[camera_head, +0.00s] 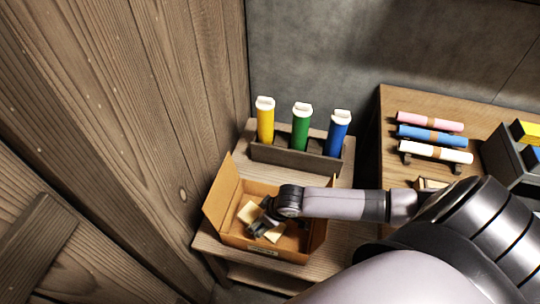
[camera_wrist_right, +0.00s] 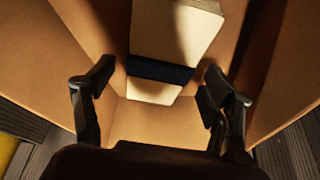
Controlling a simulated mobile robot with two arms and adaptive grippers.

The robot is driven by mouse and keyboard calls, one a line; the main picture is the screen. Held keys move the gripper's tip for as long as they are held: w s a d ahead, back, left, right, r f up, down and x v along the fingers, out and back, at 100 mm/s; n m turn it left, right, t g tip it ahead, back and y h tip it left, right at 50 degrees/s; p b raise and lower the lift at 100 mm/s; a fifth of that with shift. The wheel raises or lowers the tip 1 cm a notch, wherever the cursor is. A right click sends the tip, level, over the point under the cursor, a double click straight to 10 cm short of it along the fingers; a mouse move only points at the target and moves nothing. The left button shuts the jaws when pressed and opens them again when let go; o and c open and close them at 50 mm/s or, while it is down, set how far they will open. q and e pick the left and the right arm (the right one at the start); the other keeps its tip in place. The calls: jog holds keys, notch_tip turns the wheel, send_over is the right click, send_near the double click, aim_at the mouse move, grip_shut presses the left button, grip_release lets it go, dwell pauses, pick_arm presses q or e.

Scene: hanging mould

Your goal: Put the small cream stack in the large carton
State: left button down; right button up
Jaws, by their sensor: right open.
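The large carton (camera_head: 234,240) is brown cardboard with its flaps open, standing on a low wooden table. My right gripper (camera_head: 259,224) reaches down into it from the right. Its fingers (camera_wrist_right: 158,84) are open and apart. A cream stack (camera_wrist_right: 174,38) with a dark band lies inside the carton, ahead of and between the fingers in the right wrist view, with space on both sides. In the head view, cream surfaces (camera_head: 249,211) show on both sides of my gripper, which partly hides them. My left gripper is not in view.
A dark rack (camera_head: 290,158) behind the carton holds yellow, green and blue rolls. A wooden table (camera_head: 395,103) at the right bears pink, blue and white rolls (camera_head: 435,151) and a grey bin (camera_head: 505,160). A wooden wall (camera_head: 130,120) stands close at the left.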

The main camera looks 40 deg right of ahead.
jog(key=p+v, duration=0.1)
jog(key=v, duration=0.9)
jog(key=shift+s+r, duration=0.2)
jog(key=shift+r, duration=0.15)
